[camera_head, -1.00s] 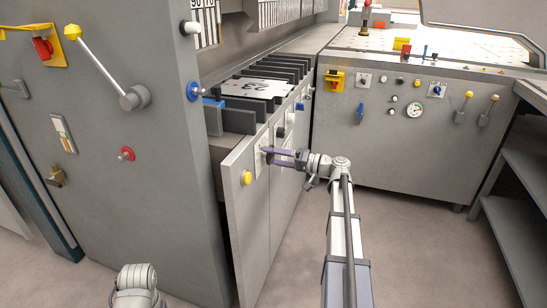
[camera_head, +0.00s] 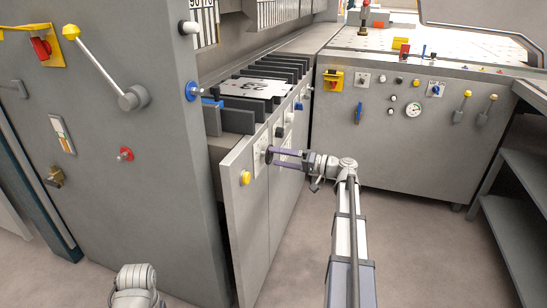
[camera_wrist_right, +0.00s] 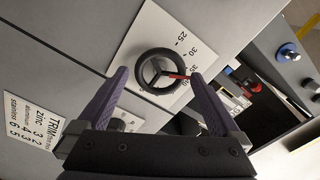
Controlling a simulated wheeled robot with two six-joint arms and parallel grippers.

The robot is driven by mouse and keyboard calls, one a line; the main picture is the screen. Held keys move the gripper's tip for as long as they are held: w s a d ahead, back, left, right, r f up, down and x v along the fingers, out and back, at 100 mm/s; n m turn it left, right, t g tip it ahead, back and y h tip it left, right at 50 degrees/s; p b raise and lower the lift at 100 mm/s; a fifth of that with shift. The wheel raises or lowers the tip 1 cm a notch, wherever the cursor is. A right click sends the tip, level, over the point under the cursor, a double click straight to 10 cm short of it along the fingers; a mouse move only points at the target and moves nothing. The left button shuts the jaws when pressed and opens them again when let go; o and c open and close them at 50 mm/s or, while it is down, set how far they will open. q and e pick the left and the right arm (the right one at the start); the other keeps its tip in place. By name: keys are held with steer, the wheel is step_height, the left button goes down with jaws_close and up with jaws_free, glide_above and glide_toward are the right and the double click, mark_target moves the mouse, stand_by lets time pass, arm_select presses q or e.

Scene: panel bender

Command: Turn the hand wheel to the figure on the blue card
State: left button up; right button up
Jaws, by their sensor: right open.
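The black hand wheel (camera_wrist_right: 160,72) has three spokes and a red pointer, and sits on a white scale plate (camera_wrist_right: 140,38) in the right wrist view. The plate reads 25 and 30; figures farther round are hard to read. The pointer aims right, past the 30. My right gripper (camera_wrist_right: 158,76) is open, its purple fingers on either side of the wheel; contact cannot be told. It also shows at the cabinet front in the head view (camera_head: 270,156).
A white TRIM table plate (camera_wrist_right: 35,128) and a small knob beneath the wheel (camera_wrist_right: 122,122) are close by. A yellow button (camera_head: 245,178) sits left of the gripper. A blue knob (camera_wrist_right: 288,53) projects farther along. Grey floor (camera_head: 300,255) is clear below.

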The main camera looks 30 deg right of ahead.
steer(key=shift+v, duration=2.65)
steer(key=shift+c, duration=0.2)
